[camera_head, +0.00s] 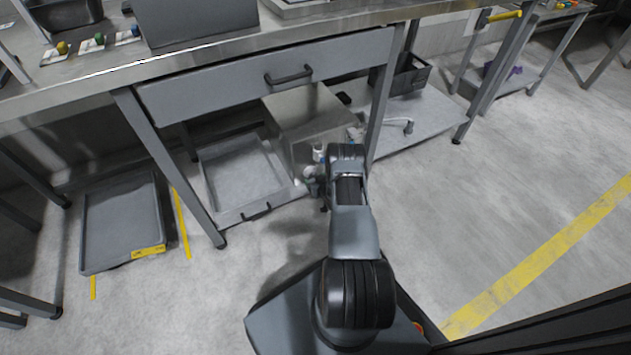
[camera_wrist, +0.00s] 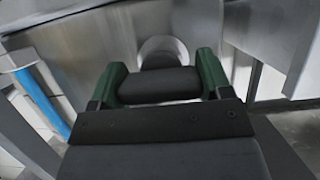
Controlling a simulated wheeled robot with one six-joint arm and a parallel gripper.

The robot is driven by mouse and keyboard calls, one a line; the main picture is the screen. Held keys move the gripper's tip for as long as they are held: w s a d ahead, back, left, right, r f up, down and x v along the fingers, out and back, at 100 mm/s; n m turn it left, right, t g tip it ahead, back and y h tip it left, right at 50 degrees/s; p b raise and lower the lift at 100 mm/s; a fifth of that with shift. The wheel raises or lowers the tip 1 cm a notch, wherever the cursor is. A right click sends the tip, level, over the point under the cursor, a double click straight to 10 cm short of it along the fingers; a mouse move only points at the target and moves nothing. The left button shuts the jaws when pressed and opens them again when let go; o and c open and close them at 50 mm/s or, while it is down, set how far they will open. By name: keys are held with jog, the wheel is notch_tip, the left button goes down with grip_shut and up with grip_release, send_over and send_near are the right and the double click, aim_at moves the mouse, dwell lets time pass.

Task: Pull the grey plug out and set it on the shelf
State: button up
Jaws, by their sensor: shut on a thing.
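In the wrist view my gripper (camera_wrist: 160,72) has its two green fingers closed on the sides of the dark grey plug (camera_wrist: 160,87). Right behind the plug is a pale round collar (camera_wrist: 166,47) on a metal face, with a dark part inside its ring. I cannot tell how deep the plug sits in the collar. In the head view my arm reaches to the metal box (camera_head: 300,117) under the workbench, and the plug is hidden there. A low shelf (camera_head: 436,118) lies under the bench to the right of the box.
A bin (camera_head: 405,77) and a pale tool stand on the low shelf, with bare room in front. A shallow tray (camera_head: 240,170) lies left of the box, another (camera_head: 122,225) farther left. Bench legs (camera_head: 170,165) stand close by. A blue pipe (camera_wrist: 40,98) shows in the wrist view.

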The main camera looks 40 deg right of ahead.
jog(key=shift+s+a, duration=0.1)
jog(key=shift+s, duration=0.05)
jog(key=s+a+p, duration=0.1)
jog(key=s+p, duration=0.2)
jog(key=s, duration=0.5)
jog(key=shift+s+p, duration=0.25)
jog(key=shift+p, duration=0.05)
dwell(1.7)
dwell(0.7)
